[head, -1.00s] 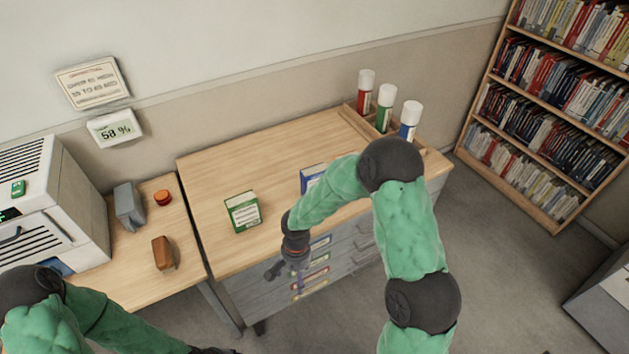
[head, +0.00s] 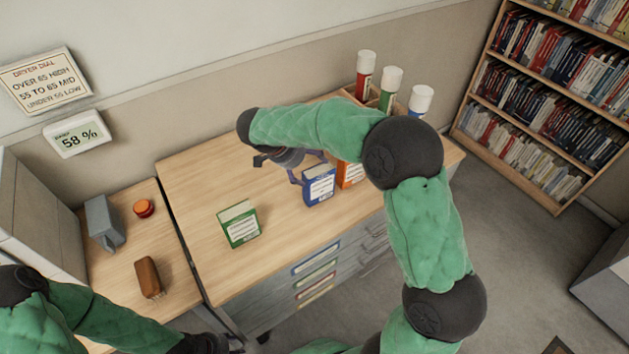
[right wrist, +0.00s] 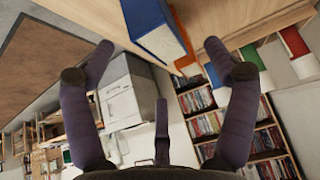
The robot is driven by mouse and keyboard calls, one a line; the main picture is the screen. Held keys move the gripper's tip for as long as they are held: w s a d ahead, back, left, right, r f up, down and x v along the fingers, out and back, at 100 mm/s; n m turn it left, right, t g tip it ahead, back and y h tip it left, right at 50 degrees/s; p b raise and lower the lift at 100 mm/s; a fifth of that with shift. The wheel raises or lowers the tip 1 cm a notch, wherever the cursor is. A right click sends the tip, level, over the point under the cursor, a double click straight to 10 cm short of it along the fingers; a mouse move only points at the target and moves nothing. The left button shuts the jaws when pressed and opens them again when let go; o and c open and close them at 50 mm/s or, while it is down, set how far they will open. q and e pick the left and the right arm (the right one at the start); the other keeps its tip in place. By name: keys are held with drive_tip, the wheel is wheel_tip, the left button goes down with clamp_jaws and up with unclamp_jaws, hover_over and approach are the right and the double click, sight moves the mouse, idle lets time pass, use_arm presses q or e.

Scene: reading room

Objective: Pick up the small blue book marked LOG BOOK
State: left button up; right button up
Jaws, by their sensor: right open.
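The small blue book (head: 319,187) stands on the wooden cabinet top (head: 190,180); the writing on its white label is too small to read. My right gripper (head: 290,168) is open and close to the blue book's back left side, partly hidden under my right arm. In the right wrist view the blue book (right wrist: 152,28) shows at the top, between the directions of the two spread fingers (right wrist: 158,62). I cannot tell if a finger touches it. My left arm is at the lower left, its gripper barely showing at the bottom edge.
An orange book (head: 349,174) stands just right of the blue one, partly behind my arm. A green book (head: 238,224) stands to the left. Tubes with white caps (head: 390,88) stand at the back right. A side table holds a brown brush-like object (head: 149,277).

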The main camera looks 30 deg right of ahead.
sight(316, 173)
drive_tip(key=b+x, duration=0.1)
drive_tip(key=x, duration=0.4)
drive_tip(key=shift+s+f, duration=0.1)
drive_tip(key=shift+f, duration=0.05)
drive_tip(key=x, duration=0.1)
drive_tip(key=b+x, duration=0.1)
drive_tip(key=x, duration=0.1)
drive_tip(key=b+x, duration=0.1)
drive_tip(key=x, duration=0.1)
drive_tip(key=shift+s+d, duration=0.15)
drive_tip(key=shift+s, duration=0.1)
drive_tip(key=c, duration=1.5)
